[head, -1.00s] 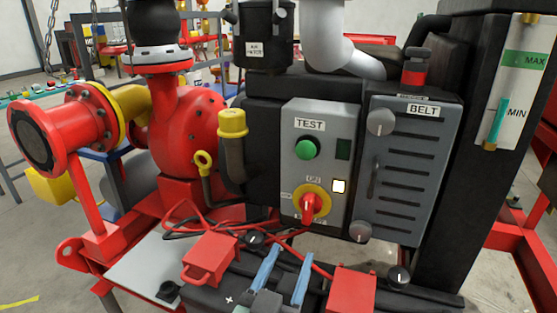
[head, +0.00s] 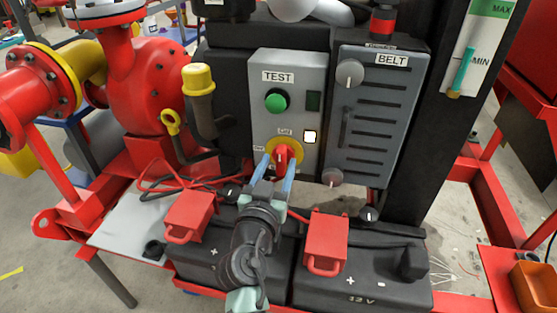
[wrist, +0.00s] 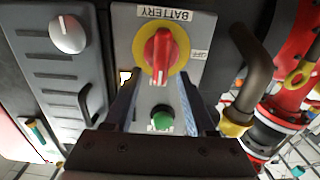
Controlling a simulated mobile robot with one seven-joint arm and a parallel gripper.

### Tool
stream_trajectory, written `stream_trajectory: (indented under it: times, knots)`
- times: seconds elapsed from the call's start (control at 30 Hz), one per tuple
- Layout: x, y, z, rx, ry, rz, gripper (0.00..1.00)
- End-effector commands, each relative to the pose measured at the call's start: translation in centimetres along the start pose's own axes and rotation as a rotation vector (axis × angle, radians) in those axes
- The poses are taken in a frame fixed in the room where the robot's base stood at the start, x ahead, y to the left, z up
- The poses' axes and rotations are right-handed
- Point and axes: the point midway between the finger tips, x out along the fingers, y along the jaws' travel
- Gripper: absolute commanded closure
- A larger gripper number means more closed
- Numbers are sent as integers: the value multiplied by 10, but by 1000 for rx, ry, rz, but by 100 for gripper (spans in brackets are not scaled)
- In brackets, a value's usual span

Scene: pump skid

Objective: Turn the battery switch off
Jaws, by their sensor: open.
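The battery switch (head: 283,155) is a red rotary knob on a yellow round plate, low on the grey panel. Its handle stands about upright, with its white mark toward the ON label; OFF is at the left. In the wrist view the picture is upside down and the switch (wrist: 160,52) is at top centre. My gripper (head: 277,162) is open, with its blue fingers on the left and right of the knob's lower part in the head view. In the wrist view my gripper (wrist: 160,80) shows nothing held; I cannot tell whether the fingers touch the knob.
A green TEST button (head: 277,101) and a lit indicator (head: 310,137) are on the same panel. The grey BELT cover (head: 376,120) stands to the right. Below are black batteries (head: 345,285) with red terminal covers (head: 325,240) and red cables. A yellow-capped pipe (head: 199,80) is left.

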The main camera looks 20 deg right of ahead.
Motion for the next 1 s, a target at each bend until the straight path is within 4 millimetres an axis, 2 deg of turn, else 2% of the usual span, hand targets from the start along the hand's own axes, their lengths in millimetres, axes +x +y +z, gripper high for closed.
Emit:
stream_trajectory:
  times: [0.13, 0.47, 0.57, 0.8, 1.0]
  knots:
    - [11, 0, 0, 0, 1, 0, 44]
    - [14, 0, 0, 1, 0, 0, 44]
    - [14, 0, 0, 1, 0, 0, 58]
    - [14, 0, 0, 1, 0, 0, 100]
    - [14, 0, 0, 0, 0, 0, 100]
